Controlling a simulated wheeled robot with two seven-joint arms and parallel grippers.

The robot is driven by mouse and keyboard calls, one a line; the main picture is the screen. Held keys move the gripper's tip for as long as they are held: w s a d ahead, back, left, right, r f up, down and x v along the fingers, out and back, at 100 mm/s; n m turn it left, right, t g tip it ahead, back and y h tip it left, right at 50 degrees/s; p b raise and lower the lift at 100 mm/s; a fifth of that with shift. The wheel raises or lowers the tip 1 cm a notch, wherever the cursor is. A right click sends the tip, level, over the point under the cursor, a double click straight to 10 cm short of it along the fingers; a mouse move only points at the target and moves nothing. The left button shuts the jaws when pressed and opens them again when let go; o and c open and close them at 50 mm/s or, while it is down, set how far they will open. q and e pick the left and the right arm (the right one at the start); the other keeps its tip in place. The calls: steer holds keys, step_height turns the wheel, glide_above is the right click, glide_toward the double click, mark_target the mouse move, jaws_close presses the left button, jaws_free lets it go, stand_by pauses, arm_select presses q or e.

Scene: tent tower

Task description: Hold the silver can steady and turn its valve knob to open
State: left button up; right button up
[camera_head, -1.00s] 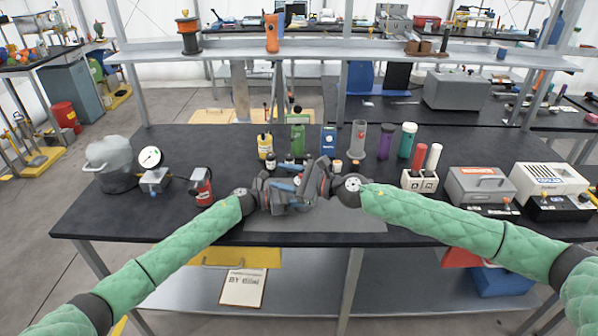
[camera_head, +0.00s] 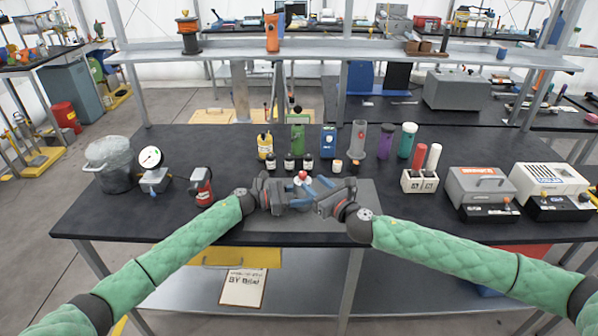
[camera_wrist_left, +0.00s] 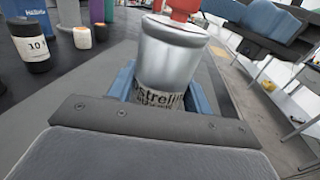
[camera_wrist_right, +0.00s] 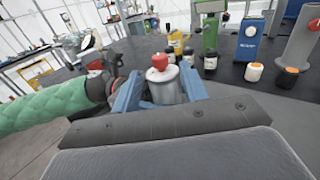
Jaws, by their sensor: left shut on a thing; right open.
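The silver can (camera_wrist_left: 170,55) stands upright, with a red valve knob (camera_wrist_left: 182,7) on top. In the head view the knob (camera_head: 303,175) shows between my two grippers. My left gripper (camera_head: 287,189) is shut on the can, its blue fingers low around the body. My right gripper (camera_head: 318,187) is open and close to the right of the can. In the right wrist view, the can (camera_wrist_right: 166,86) and knob (camera_wrist_right: 159,61) appear ahead, between the blue fingers. Whether the right fingers touch the can, I cannot tell.
Small dark bottles (camera_head: 289,162) and an orange-topped white jar (camera_head: 337,167) stand just behind the grippers. A grey cylinder on a stand (camera_head: 358,140) is farther back. A red device (camera_head: 201,187) sits left. The grey mat (camera_head: 350,215) is clear in front.

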mark_target(303, 176)
steer(key=x, duration=0.8)
steer(key=shift+w+a, duration=0.2)
steer(key=shift+w, duration=0.1)
jaws_close()
